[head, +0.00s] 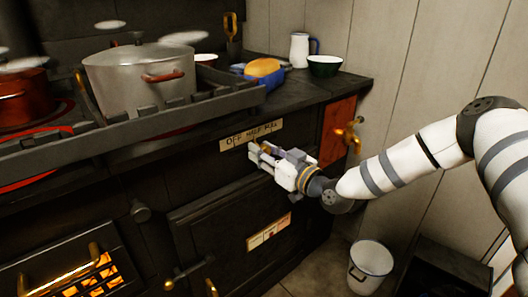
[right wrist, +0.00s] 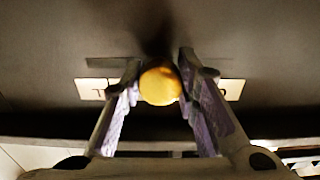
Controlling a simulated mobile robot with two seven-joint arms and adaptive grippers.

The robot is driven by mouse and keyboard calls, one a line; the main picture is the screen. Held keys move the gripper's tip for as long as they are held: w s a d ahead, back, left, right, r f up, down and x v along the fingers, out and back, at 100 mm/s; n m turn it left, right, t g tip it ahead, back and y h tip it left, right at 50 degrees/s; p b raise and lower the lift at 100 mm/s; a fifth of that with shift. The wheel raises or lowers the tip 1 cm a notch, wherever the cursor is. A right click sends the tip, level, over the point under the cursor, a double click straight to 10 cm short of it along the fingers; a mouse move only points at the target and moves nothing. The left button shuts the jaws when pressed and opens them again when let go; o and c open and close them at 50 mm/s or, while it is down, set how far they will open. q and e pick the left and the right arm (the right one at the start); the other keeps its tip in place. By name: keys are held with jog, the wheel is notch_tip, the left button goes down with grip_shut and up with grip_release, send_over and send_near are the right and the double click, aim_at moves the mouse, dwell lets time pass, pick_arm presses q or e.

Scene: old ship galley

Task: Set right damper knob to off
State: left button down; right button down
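The right damper knob (right wrist: 160,86) is a round yellow-brass knob on the dark stove front, seen end-on in the right wrist view. A cream plate (head: 251,134) reading OFF, HALF, FULL is just above my gripper in the head view. It also shows behind the fingers in the right wrist view (right wrist: 232,89). My right gripper (head: 262,153) has one finger on each side of the knob, and both fingertips seem to touch it. The gripper largely hides the knob in the head view. Its setting cannot be read. My left gripper is not in view.
A grey pot (head: 137,80) stands on the stove top, with a blue dish holding bread (head: 263,68) to its right. A brass tap (head: 349,134) sticks out right of my gripper. A white bucket (head: 370,266) stands on the floor.

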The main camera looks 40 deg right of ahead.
aim_at(233, 154)
jog(key=a, duration=0.2)
jog(key=a+p, duration=0.1)
jog(key=a, duration=0.3)
jog(key=shift+s+r+p, duration=0.1)
jog(key=shift+s+p, duration=0.15)
jog(key=shift+p, duration=0.1)
jog(key=shift+a, duration=0.25)
jog(key=c, duration=1.2)
grip_release()
jog(key=shift+a, duration=0.1)
jog(key=shift+s, duration=0.1)
jog(key=s+d, duration=0.1)
jog(key=s, duration=1)
jog(key=shift+s, duration=0.4)
